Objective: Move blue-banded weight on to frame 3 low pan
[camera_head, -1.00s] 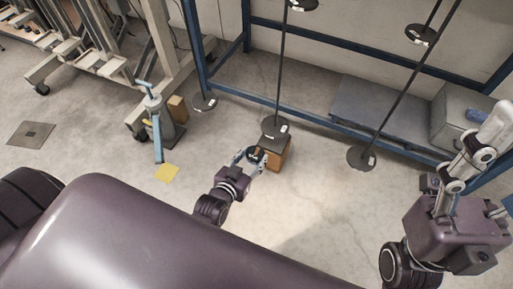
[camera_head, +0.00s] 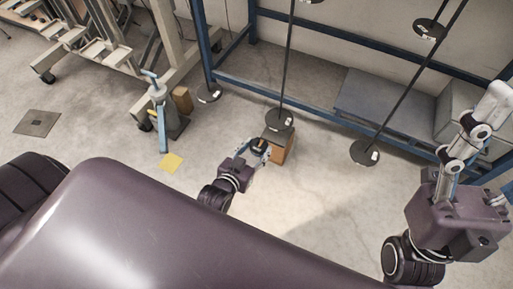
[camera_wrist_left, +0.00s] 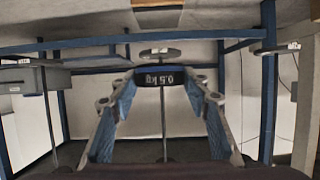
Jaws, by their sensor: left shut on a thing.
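My left gripper (camera_head: 259,148) is shut on a dark weight (camera_head: 257,149) near the middle of the head view. In the left wrist view the held weight (camera_wrist_left: 160,79) is a dark piece between the fingertips, with an upside-down white 0.5 kg label. A round dark pan (camera_head: 279,119) on a rod hangs just beyond the gripper. No frame numbers are readable. My right gripper (camera_head: 474,140) is at the right; its fingertips are unclear.
A brown box (camera_head: 278,146) stands beside the left gripper, below the middle pan. A blue rail (camera_head: 330,116) runs behind the pans. A blue-handled jack (camera_head: 160,110) and a yellow floor patch (camera_head: 171,163) are at left. The floor in front is clear.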

